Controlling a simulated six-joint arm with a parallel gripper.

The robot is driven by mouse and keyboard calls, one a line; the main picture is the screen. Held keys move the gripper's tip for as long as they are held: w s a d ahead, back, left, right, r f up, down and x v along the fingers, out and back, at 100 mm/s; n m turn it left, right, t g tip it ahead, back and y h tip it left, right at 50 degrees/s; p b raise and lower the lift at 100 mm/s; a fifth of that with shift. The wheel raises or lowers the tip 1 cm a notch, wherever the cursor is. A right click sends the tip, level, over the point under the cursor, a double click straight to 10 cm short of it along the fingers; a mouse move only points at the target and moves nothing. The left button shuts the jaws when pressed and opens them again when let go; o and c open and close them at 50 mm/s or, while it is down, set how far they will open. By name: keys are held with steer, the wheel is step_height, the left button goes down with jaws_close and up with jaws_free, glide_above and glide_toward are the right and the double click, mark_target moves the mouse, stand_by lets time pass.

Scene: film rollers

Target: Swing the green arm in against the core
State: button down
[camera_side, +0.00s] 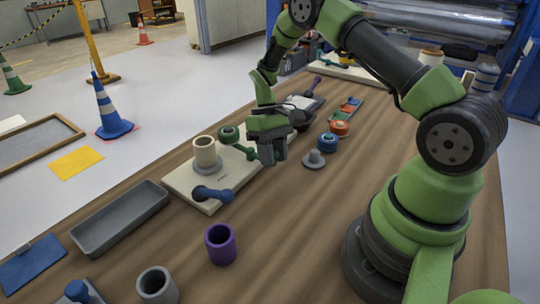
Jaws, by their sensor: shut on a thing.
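A cream core (205,151) stands upright on a round grey base on a pale board (182,180). The green arm (248,151) is at the board's far right side, with a round green part (229,134) just behind the core. A gap shows between the green arm's near end and the core. My gripper (272,158) points down at the board's right edge, shut on the green arm's outer end; its fingers hide the grip itself. A blue arm (212,194) lies on the board's front part, in front of the core.
A grey tray (120,222) lies left of the board. A purple cup (220,244) and a grey cup (157,285) stand in front. Grey, blue (327,142) and orange (339,128) pieces stand right of my gripper. The table's right middle is clear.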

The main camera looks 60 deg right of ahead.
steer(key=shift+w+d+n+g+h, duration=0.2)
steer(key=shift+d+n, duration=0.25)
steer(key=shift+n, duration=0.3)
steer(key=shift+s+d+n+g+h, duration=0.1)
steer(key=shift+d+n+h, duration=0.3)
steer(key=shift+n, duration=0.35)
steer(key=shift+w+d+n+h, duration=0.15)
steer(key=shift+d+n+h, duration=0.15)
steer(key=shift+d+n, duration=0.45)
steer(key=shift+n, duration=0.35)
steer(key=c, duration=0.8)
jaws_free()
steer(key=shift+r, duration=0.1)
steer(key=v, duration=0.9)
steer(key=shift+w+r, duration=0.3)
steer(key=shift+r, duration=0.05)
steer(key=shift+a, duration=0.1)
